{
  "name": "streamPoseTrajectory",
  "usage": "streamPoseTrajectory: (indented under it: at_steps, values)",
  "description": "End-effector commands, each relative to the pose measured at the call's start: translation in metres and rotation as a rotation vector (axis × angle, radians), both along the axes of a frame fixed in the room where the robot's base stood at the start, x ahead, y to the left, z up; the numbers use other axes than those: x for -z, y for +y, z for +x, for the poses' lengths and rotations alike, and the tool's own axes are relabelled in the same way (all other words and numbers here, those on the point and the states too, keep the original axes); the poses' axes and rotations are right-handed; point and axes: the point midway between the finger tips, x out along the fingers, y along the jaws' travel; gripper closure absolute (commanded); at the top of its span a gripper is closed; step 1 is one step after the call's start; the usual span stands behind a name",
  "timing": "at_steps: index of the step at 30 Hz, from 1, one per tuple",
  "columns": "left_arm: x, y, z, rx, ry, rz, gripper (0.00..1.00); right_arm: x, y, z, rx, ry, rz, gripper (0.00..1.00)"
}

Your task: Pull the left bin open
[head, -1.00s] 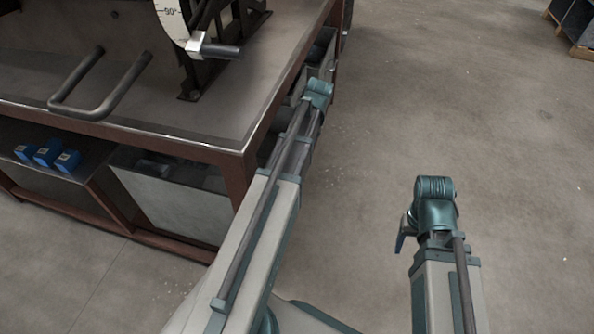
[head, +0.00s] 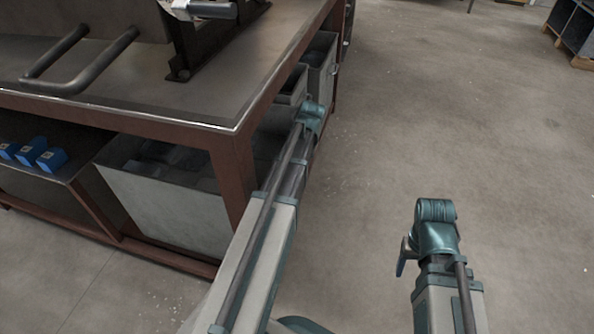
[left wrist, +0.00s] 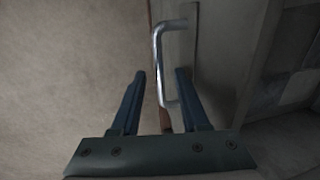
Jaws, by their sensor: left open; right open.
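In the left wrist view a bright metal bar handle (left wrist: 158,62) stands on a grey bin front (left wrist: 178,45). My left gripper (left wrist: 160,73) is open, and the lower part of the handle lies between its two blue fingers. I cannot tell whether either finger touches it. In the head view the left gripper is hidden beyond my left wrist, beside the bench's right side. Grey bins show there under the bench top, one nearer (head: 292,84) and one farther (head: 321,62). My right gripper (head: 401,264) is open and empty over bare floor, its fingers mostly hidden.
The metal bench (head: 165,98) has a brown frame, with a dark U-shaped handle (head: 80,82) above its top. A large open grey bin (head: 165,205) and several blue boxes (head: 50,160) are on its lower shelf. The floor (head: 480,130) right of the bench is clear.

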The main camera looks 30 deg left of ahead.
Motion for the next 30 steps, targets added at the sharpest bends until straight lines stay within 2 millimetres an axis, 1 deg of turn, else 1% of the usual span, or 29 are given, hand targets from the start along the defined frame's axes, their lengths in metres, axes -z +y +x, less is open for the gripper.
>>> streamPoseTrajectory:
  at_steps: [3,4,8,9,11,30]
  values:
    - [-0.0007,0.0,-0.0001,0.0,0.0,0.0,0.55,-0.0007,0.0,0.0,0.0,0.0,0.0,0.38]
    - [-0.0007,0.0,-0.0001,0.0,0.0,0.0,0.59,-0.0007,0.0,0.0,0.0,0.0,0.0,0.38]
    - [-0.0007,0.0,0.0,0.0,0.0,0.0,0.82,-0.0007,0.0,0.0,0.0,0.0,0.0,0.38]
    - [-0.0007,0.0,0.0,0.0,0.0,0.0,0.89,-0.0007,0.0,0.0,0.0,0.0,0.0,0.38]
    - [-0.0007,0.0,0.0,0.0,0.0,0.0,1.0,-0.0007,0.0,0.0,0.0,0.0,0.0,0.38]
    - [-0.0006,-0.0001,-0.0001,0.0,0.0,0.0,1.0,-0.0006,-0.0001,0.0,0.0,0.0,0.0,0.38]
